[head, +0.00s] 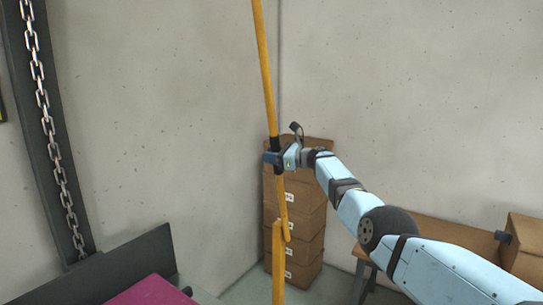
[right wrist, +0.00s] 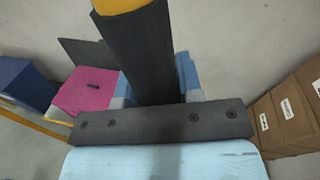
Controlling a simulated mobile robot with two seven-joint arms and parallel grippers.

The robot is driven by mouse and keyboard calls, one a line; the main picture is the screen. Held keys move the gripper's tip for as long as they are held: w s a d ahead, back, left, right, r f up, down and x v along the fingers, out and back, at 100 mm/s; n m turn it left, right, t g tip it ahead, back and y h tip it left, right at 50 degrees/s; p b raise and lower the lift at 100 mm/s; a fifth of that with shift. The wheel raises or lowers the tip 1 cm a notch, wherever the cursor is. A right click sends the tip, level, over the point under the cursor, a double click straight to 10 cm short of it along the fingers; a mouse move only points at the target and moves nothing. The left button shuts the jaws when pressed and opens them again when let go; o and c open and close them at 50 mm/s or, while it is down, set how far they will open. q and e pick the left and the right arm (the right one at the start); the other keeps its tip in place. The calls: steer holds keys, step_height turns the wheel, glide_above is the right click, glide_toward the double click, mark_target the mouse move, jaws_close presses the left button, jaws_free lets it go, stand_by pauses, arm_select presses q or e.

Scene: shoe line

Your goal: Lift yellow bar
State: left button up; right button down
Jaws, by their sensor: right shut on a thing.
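The yellow bar (head: 264,70) stands nearly upright in the head view, leaning slightly, with its top out of the picture. It has a black grip section, which fills the middle of the right wrist view (right wrist: 138,52). My right gripper (head: 274,157) is shut around this black section. In the wrist view the two blue-grey fingers (right wrist: 155,88) show on either side of it. The bar's lower end is beside the top of a yellow post (head: 278,262); I cannot tell whether they are joined. My left gripper is not in view.
Cardboard boxes (head: 312,215) are stacked in the corner behind the bar. A wooden table (head: 440,256) with a box (head: 525,250) is at the right. A magenta box (head: 152,291) is at the lower left. A chain (head: 42,95) hangs along a dark column at the left.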

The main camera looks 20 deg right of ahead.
steer(key=shift+f, duration=0.1)
steer(key=c, duration=0.8)
jaws_free()
steer(key=shift+d, duration=0.1)
steer(key=shift+s+d, duration=0.3)
steer(key=shift+d, duration=0.1)
steer(key=b+v, duration=0.1)
steer(key=v, duration=1.1)
steer(key=shift+s+d+b, duration=0.25)
steer(key=shift+b, duration=0.15)
